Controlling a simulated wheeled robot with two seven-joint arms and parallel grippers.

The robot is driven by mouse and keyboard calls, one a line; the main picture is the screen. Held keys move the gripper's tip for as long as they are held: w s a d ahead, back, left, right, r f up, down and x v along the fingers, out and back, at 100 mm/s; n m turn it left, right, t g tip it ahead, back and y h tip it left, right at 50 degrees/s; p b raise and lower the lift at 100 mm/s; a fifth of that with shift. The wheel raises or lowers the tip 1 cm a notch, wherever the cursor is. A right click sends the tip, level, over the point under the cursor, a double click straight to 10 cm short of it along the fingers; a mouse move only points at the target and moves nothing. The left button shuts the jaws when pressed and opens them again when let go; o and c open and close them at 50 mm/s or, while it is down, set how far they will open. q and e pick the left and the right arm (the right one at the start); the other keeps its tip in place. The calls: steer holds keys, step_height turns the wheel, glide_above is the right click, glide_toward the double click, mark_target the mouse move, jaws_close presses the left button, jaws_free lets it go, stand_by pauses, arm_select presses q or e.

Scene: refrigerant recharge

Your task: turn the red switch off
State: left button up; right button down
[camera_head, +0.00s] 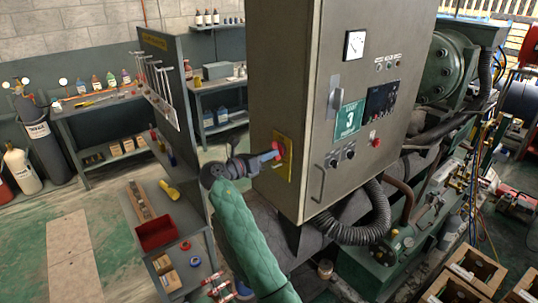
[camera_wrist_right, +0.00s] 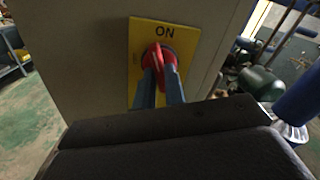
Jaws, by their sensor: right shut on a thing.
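The red switch (camera_head: 278,150) is a rotary handle on a yellow plate (camera_head: 284,172) on the left side of the grey cabinet (camera_head: 345,110). In the right wrist view the red switch (camera_wrist_right: 158,56) is close ahead, and the yellow plate (camera_wrist_right: 192,38) reads ON above it. My right gripper (camera_head: 272,155) reaches the switch from the left. In the right wrist view its two fingers (camera_wrist_right: 160,84) are shut on the red handle, one on each side. The handle is partly hidden by the fingers. My left gripper does not show.
The cabinet front has a gauge (camera_head: 354,45), a red button (camera_head: 376,143) and a door handle (camera_head: 319,186). A thick grey hose (camera_head: 350,232) runs below it. A workbench with a red bin (camera_head: 156,229) stands to the left. Green machinery (camera_head: 445,68) is at the right.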

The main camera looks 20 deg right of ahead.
steer(key=shift+a+r, duration=0.1)
steer(key=shift+a, duration=0.05)
steer(key=n, duration=0.4)
steer(key=c, duration=1.6)
jaws_free()
steer(key=shift+o, duration=0.3)
steer(key=shift+s+a+r, duration=0.1)
steer(key=shift+s+a, duration=0.05)
steer(key=v, duration=0.8)
steer(key=shift+a, duration=0.35)
steer(key=shift+s, duration=0.15)
